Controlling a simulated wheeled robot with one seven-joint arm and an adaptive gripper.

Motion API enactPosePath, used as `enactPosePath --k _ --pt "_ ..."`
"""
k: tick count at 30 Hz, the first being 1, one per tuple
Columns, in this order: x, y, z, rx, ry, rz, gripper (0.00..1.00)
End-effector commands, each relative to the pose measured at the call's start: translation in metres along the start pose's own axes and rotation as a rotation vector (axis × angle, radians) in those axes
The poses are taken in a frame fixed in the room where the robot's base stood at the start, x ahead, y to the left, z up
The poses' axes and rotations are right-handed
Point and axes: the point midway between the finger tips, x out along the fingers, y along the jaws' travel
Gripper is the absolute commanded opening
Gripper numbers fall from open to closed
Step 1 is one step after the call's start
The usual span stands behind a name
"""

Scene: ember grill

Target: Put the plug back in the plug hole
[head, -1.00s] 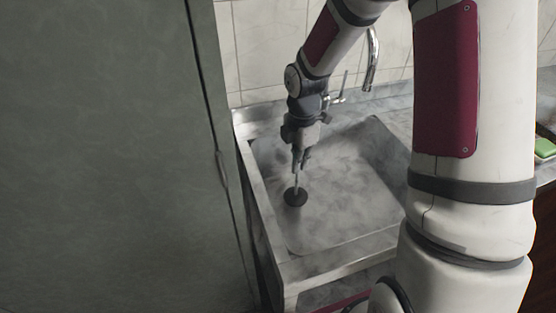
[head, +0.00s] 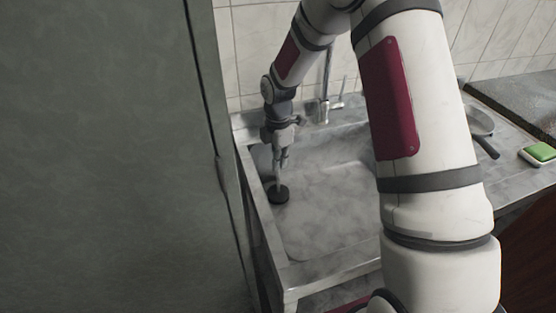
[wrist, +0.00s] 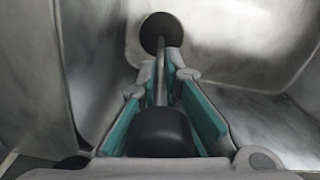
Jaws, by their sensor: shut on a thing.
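The plug is a dark round disc (head: 278,194) at the lower end of a thin pale stem, low in the left part of the sink basin. My gripper (head: 280,163) is above it, pointing down, with its fingers closed around the stem. In the wrist view, my gripper (wrist: 168,85) has teal pads on both sides of the stem. The plug's dark disc (wrist: 162,30) shows beyond the fingertips, and a black knob (wrist: 162,132) sits between the fingers nearer the camera. I cannot tell whether the disc touches the basin floor. The plug hole is not visible.
The metal sink (head: 325,205) has raised walls, with its left wall close to the plug. A tap (head: 324,105) stands at the back. A tall grey-green cabinet (head: 110,150) fills the left. A pan (head: 481,125) and a green sponge (head: 541,152) lie on the right counter.

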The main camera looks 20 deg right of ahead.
Motion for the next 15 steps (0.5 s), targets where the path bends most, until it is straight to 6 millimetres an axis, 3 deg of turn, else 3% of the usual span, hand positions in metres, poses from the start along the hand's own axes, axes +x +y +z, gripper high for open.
enactPosePath --k 6,7,9,15 --pt "0.0038 0.0001 0.0001 0.000 0.000 0.000 0.00" --pt "0.0033 -0.0001 0.0001 0.000 0.000 -0.001 0.13" --pt "0.0031 -0.0003 0.0001 0.000 0.000 -0.001 0.27" --pt "0.0029 -0.0003 0.0001 0.000 0.000 -0.001 0.27"
